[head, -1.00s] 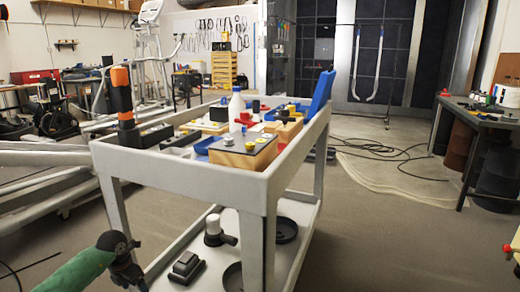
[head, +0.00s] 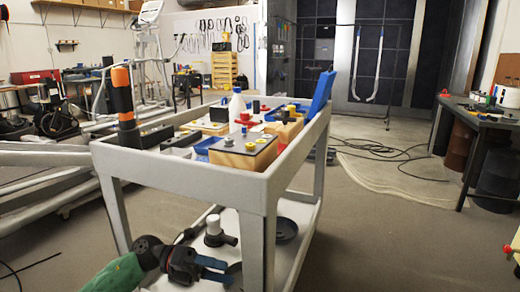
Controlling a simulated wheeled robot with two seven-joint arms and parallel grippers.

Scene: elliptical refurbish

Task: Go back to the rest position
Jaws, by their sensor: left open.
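My left gripper (head: 212,269) is in the head view at the bottom, in front of the cart's lower shelf. Its green arm comes in from the bottom left. The two blue-tipped fingers point right and stand apart, with nothing visible between them. The gripper hides part of the lower shelf and the things on it. The grey cart (head: 262,185) stands in the middle, its top tray loaded with tools and boxes. My right gripper is not in view.
On the cart are an orange-and-black tool (head: 122,93), a white bottle (head: 236,106) and a wooden box (head: 243,155). A sander-like tool (head: 215,233) stands on the lower shelf. A workbench (head: 482,118) is at the right. Cables (head: 385,150) lie on the floor. Floor right of the cart is open.

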